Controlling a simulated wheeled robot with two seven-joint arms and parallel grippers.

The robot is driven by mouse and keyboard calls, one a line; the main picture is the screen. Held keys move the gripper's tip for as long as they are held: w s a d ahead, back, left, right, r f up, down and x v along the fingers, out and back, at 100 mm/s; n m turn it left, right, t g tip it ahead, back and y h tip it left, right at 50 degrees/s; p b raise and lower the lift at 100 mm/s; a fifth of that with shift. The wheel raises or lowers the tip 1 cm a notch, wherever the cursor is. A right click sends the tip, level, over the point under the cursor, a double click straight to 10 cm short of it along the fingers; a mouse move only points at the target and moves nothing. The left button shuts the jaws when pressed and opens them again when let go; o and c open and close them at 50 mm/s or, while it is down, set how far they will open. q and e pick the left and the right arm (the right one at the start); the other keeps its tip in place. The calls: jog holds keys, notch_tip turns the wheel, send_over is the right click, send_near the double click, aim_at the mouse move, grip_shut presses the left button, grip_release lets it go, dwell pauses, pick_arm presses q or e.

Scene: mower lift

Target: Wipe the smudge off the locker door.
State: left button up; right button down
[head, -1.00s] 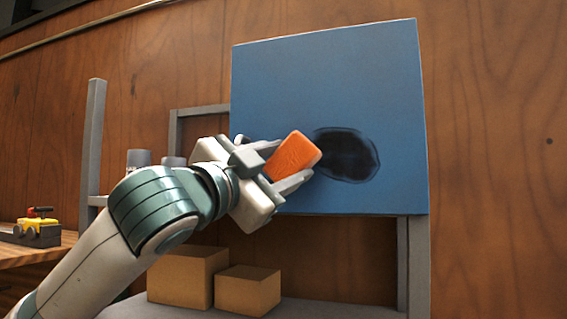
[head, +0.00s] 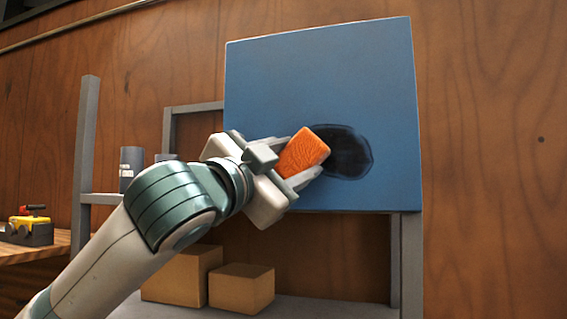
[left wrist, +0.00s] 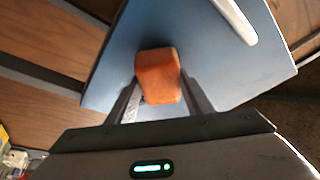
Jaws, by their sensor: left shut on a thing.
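The blue locker door (head: 270,85) faces me in the head view, with a dark oval smudge (head: 350,155) on its lower right part. My left gripper (head: 301,157) is shut on an orange sponge (head: 304,150). In the head view the sponge covers the left edge of the smudge. Whether it touches the door I cannot tell. In the left wrist view the sponge (left wrist: 158,76) sits between the fingers in front of the door (left wrist: 110,75), and I cannot make out the smudge. My right gripper is out of view.
A pale bar (left wrist: 236,20) lies across the door in the left wrist view. Cardboard boxes (head: 241,290) stand on the grey shelf below the door. Grey canisters (head: 131,168) and a yellow-and-black object (head: 30,228) are at the left. The wooden wall right of the door is clear.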

pick_arm(q)
jog(key=shift+s+d, duration=0.2)
jog(key=shift+d, duration=0.35)
jog(key=shift+d, duration=0.1)
jog(key=shift+s+d+b, duration=0.25)
jog(key=shift+d, duration=0.6)
jog(key=shift+s+d+b, duration=0.2)
jog(key=shift+s+d, duration=0.05)
jog(key=shift+d, duration=0.55)
jog(key=shift+s+d+b, duration=0.2)
jog(key=shift+s+d, duration=0.05)
jog(key=shift+d, duration=0.6)
jog(key=shift+s+d+b, duration=0.2)
jog(key=shift+s+d, duration=0.05)
jog(key=shift+d, duration=0.6)
jog(key=shift+s+d+b, duration=0.2)
jog(key=shift+s+d, duration=0.1)
jog(key=shift+d, duration=0.6)
jog(key=shift+s+d+b, duration=0.2)
jog(key=shift+s+d, duration=0.1)
jog(key=shift+d, duration=0.55)
jog(key=shift+f, duration=0.1)
